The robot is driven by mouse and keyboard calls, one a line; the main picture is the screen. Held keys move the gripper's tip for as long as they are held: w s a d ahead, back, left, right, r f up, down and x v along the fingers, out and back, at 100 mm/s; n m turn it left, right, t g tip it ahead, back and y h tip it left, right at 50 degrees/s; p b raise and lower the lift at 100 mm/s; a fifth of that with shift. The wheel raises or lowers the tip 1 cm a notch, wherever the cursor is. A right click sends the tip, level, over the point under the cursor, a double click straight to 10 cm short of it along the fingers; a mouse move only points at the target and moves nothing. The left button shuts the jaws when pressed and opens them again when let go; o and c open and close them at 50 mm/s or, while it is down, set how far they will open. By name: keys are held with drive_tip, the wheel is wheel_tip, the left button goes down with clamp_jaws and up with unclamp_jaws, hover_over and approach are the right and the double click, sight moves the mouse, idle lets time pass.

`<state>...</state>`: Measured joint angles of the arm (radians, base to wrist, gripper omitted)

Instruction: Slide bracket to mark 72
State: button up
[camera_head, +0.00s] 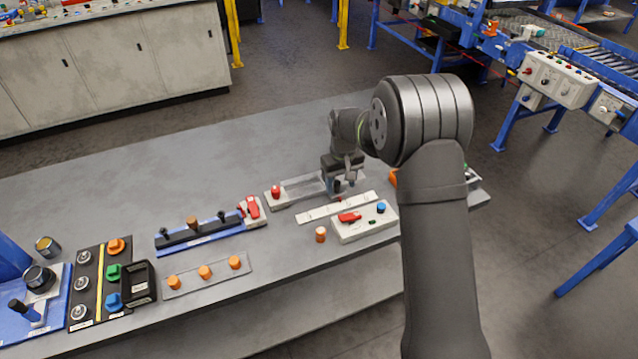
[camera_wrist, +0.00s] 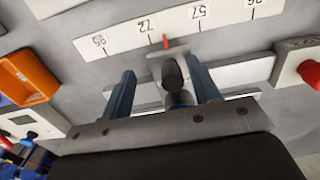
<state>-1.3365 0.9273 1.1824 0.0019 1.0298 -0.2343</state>
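The bracket (camera_wrist: 172,74) is a small grey plate with a black knob and a thin red pointer, sitting on a pale rail (camera_wrist: 242,76). In the wrist view the pointer touches the edge of a white scale strip (camera_wrist: 122,37), a little right of the 72 label, between 72 and 57. My gripper (camera_wrist: 163,72) is open, with one blue finger on each side of the knob and gaps visible on both sides. In the head view my gripper (camera_head: 345,184) is low over the rail (camera_head: 303,187), behind the scale strip (camera_head: 337,207), and partly hides the bracket.
A red button (camera_head: 276,192) sits at the rail's left end. A white box (camera_head: 365,224) with a red switch stands in front of the strip, beside an orange peg (camera_head: 320,235). An orange bin (camera_wrist: 30,76) is left in the wrist view. The bench behind is clear.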

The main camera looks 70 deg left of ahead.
drive_tip(key=shift+d+r, duration=0.1)
drive_tip(key=shift+r, duration=1.15)
wheel_tip(320, 180, up, 5)
drive_tip(key=shift+r, duration=0.1)
drive_tip(key=shift+f, duration=3.05)
drive_tip(key=shift+w, duration=0.1)
